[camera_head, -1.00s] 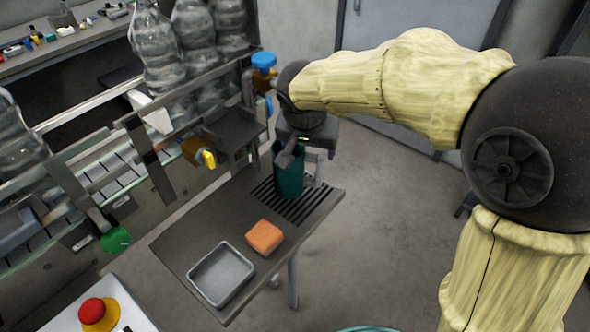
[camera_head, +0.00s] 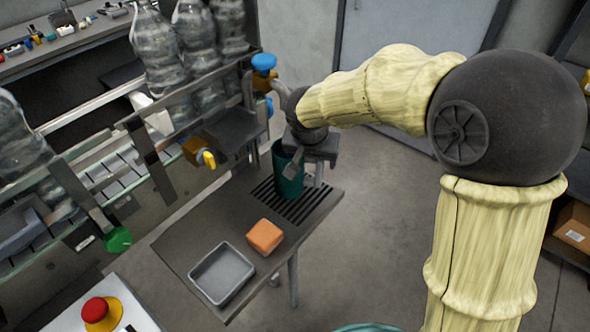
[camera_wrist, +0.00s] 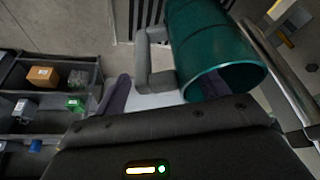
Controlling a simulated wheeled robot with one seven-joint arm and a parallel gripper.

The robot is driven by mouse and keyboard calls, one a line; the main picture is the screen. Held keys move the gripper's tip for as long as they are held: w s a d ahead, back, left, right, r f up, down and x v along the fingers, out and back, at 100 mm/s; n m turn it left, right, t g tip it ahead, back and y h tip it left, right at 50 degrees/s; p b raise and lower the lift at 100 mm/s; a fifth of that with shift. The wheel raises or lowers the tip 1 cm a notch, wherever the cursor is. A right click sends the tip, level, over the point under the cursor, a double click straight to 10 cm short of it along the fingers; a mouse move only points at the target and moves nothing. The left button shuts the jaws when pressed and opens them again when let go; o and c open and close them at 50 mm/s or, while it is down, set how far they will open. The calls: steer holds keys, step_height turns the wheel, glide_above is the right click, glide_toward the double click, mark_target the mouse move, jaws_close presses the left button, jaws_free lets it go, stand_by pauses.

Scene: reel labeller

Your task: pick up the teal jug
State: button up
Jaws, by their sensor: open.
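The teal jug (camera_head: 288,178) stands upright on the slotted part of the grey side table in the head view. In the wrist view its open round mouth and teal wall (camera_wrist: 208,40) are close, with its grey handle (camera_wrist: 142,62) on the left. My gripper (camera_head: 296,162) is at the jug's upper right, partly covering the rim. In the wrist view my gripper (camera_wrist: 163,92) is open, with one dark finger left of the handle and the other near the jug's mouth. I cannot tell whether either finger touches the jug.
An orange block (camera_head: 264,236) and a grey tray (camera_head: 221,274) are on the near part of the table (camera_head: 190,240). The bottling line with a blue-topped valve (camera_head: 264,62) and a yellow tap (camera_head: 208,159) stands close on the left. Open floor lies to the right.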

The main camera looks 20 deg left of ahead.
stand_by(0.3)
jaws_close()
stand_by(0.3)
steer(key=shift+d+r, duration=0.1)
steer(key=shift+r, duration=0.05)
steer(key=shift+d+r, duration=0.2)
steer(key=r, duration=0.6)
steer(key=shift+s+d+r+b, duration=0.15)
steer(key=shift+d+r+b, duration=0.1)
steer(key=shift+d+b, duration=0.1)
steer(key=s+d+b, duration=0.1)
steer(key=s+d, duration=0.2)
steer(key=d, duration=0.5)
steer(key=s+d+b, duration=0.1)
steer(key=s+d, duration=0.3)
steer(key=d, duration=0.5)
steer(key=shift+s+d+b, duration=0.15)
steer(key=shift+b, duration=0.15)
steer(key=shift+f, duration=0.1)
